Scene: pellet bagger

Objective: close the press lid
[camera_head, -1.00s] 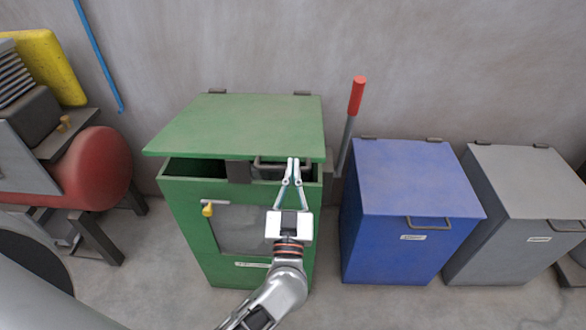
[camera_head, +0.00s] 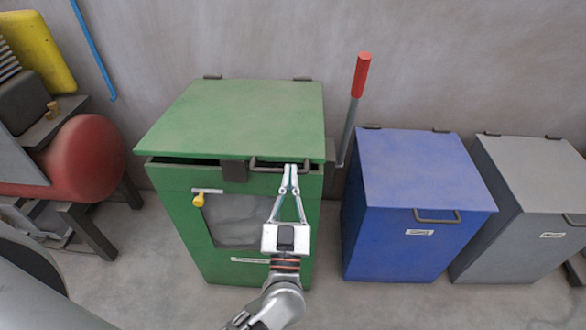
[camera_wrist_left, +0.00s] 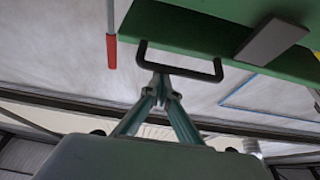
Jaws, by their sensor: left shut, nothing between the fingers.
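The green press (camera_head: 180,215) stands left of centre in the head view. Its green lid (camera_head: 240,120) is tilted slightly up, with a narrow dark gap along the front and left edge. A dark bar handle (camera_head: 282,164) is on the lid's front edge; it also shows in the left wrist view (camera_wrist_left: 180,68). My left gripper (camera_head: 291,167) is shut and empty, its fingertips at the handle. In the wrist view the fingertips (camera_wrist_left: 161,82) are close to the handle bar; I cannot tell if they touch. My right gripper is not in view.
A lever with a red grip (camera_head: 361,75) rises at the press's right side. A blue bin (camera_head: 400,245) and a grey bin (camera_head: 505,250) stand to the right, both with lids down. A red tank (camera_head: 90,155) on a stand is at the left.

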